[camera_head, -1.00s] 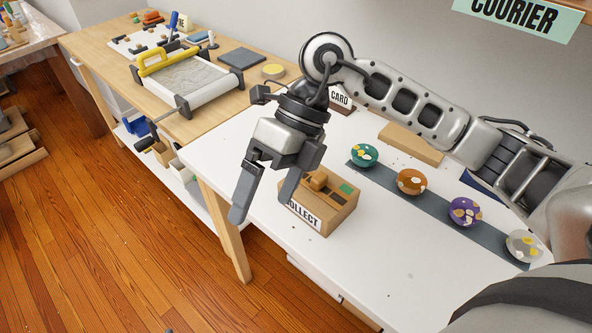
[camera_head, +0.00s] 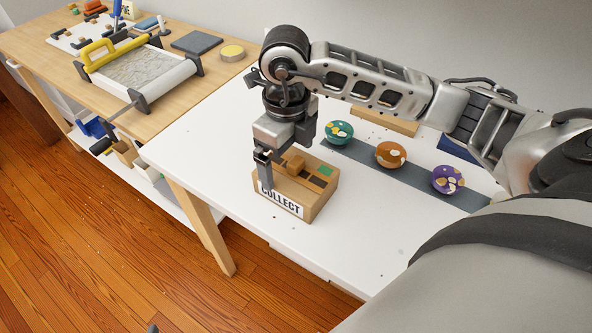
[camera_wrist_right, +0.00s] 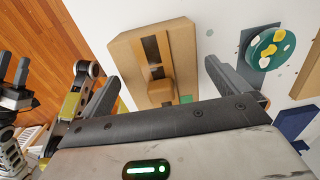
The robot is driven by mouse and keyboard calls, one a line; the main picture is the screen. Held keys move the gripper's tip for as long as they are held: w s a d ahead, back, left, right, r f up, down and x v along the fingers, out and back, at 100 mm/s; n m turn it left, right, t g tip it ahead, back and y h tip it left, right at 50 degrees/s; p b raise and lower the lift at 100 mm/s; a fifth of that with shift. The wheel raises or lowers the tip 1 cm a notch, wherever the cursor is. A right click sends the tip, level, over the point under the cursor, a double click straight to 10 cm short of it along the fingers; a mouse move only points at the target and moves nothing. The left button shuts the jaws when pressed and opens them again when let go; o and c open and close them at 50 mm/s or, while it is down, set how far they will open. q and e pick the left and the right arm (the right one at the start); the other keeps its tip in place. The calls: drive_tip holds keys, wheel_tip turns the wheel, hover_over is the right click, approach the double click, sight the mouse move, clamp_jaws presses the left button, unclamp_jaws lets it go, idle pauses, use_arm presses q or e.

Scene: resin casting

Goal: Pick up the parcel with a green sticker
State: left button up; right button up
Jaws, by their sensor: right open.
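A brown cardboard box labelled COLLECT (camera_head: 282,206) stands on the white table. A small brown parcel (camera_head: 296,163) sits up from its dark top recess. A green sticker (camera_head: 325,171) lies flat at the top's right side; I cannot tell whether it belongs to the small parcel. The wrist view shows the box (camera_wrist_right: 127,57), small parcel (camera_wrist_right: 160,92) and green patch (camera_wrist_right: 186,99) between my fingers. My right gripper (camera_head: 268,165) is open and empty, pointing down over the box's left side. A dark gripper, apparently my left (camera_wrist_right: 14,85), shows at the wrist view's left edge; its jaws are unclear.
A teal speckled round piece (camera_head: 339,132), an orange one (camera_head: 390,155) and a purple one (camera_head: 447,180) rest on a grey strip right of the box. A wooden bench (camera_head: 150,120) with a tray adjoins at left. The table's front is clear.

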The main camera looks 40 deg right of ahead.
sight(292, 175)
drive_tip(key=f, duration=0.2)
drive_tip(key=s+f, duration=0.1)
drive_tip(key=f, duration=0.1)
drive_tip(key=shift+f+p, duration=0.25)
drive_tip(key=shift+p, duration=0.05)
drive_tip(key=shift+w+f, duration=0.1)
drive_tip(key=shift+f, duration=0.2)
drive_tip(key=c, duration=0.9)
drive_tip(key=shift+r, duration=0.2)
drive_tip(key=shift+r, duration=0.6)
drive_tip(key=s+a+r, duration=0.1)
drive_tip(key=r, duration=0.1)
drive_tip(key=s+a+r, duration=0.1)
drive_tip(key=r, duration=0.2)
drive_tip(key=s+a+r, duration=0.1)
drive_tip(key=r, duration=0.1)
drive_tip(key=shift+s+r, duration=0.2)
drive_tip(key=shift+s, duration=0.1)
drive_tip(key=s+a+r, duration=0.4)
drive_tip(key=s+a, duration=0.1)
drive_tip(key=s, duration=0.2)
drive_tip(key=shift+a, duration=0.4)
